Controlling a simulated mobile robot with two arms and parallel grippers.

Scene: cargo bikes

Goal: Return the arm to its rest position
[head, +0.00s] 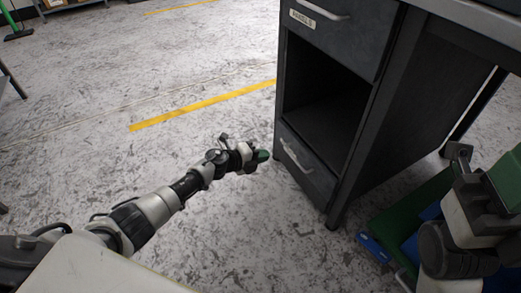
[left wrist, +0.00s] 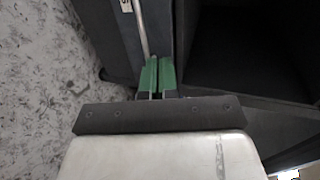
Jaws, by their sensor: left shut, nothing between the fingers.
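My left arm reaches in from the lower left in the head view. My left gripper (head: 262,156) is shut and empty, just in front of the lower drawer (head: 310,175) of a dark grey desk cabinet. In the left wrist view its two green fingers (left wrist: 158,76) lie together. The drawer's metal handle (left wrist: 142,28) shows just beyond the fingertips there; I cannot tell whether they touch. Part of my right arm (head: 470,220) shows at the right edge of the head view, but its gripper fingers cannot be made out clearly.
The cabinet has an open compartment (head: 325,118) between the lower drawer and a labelled upper drawer (head: 335,35). A green and blue object (head: 375,248) lies on the floor at the lower right. The speckled floor (head: 90,120) left of the cabinet is clear, with yellow lines.

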